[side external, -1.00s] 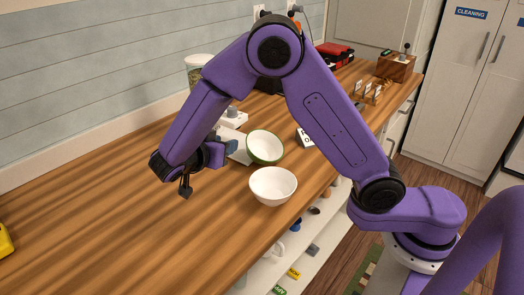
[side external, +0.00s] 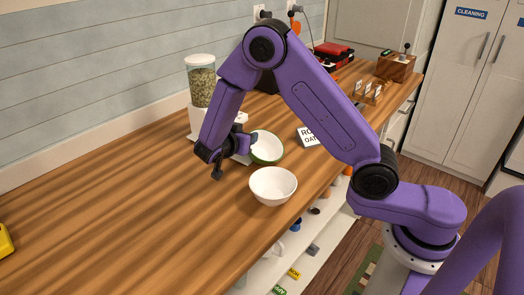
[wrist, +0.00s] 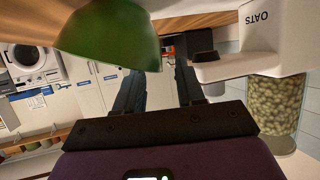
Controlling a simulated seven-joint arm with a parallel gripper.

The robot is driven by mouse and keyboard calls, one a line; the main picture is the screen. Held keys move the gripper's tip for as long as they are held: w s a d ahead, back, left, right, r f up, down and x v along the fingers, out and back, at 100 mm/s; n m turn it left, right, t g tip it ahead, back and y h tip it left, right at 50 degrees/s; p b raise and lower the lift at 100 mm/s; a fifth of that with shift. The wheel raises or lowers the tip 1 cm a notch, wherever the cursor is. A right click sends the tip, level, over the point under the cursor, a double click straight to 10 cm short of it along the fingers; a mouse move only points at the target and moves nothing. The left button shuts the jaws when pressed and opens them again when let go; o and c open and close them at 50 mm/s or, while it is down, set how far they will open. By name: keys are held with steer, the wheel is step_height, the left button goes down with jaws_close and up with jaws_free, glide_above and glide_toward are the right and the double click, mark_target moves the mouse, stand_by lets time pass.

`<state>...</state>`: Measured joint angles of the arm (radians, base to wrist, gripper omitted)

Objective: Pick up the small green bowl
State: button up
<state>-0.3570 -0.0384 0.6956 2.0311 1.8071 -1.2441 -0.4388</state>
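The small green bowl (side external: 268,148), green outside and white inside, sits on the wooden counter near the dispenser. Its green outer side fills the upper left of the wrist view (wrist: 112,35). My gripper (side external: 236,158) is just left of the bowl in the side view, overlapping its left edge there. In the wrist view my gripper (wrist: 158,82) has its two dark fingers apart with nothing between them. The bowl lies beside the fingers, not between them. Whether a finger touches the bowl cannot be told.
A white bowl (side external: 273,185) stands close in front of the green bowl. A white label card (side external: 308,137) lies to the right. The left counter is mostly clear.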

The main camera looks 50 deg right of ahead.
steer(key=shift+x, duration=0.8)
steer(key=shift+c, duration=0.3)
jaws_close()
stand_by(0.6)
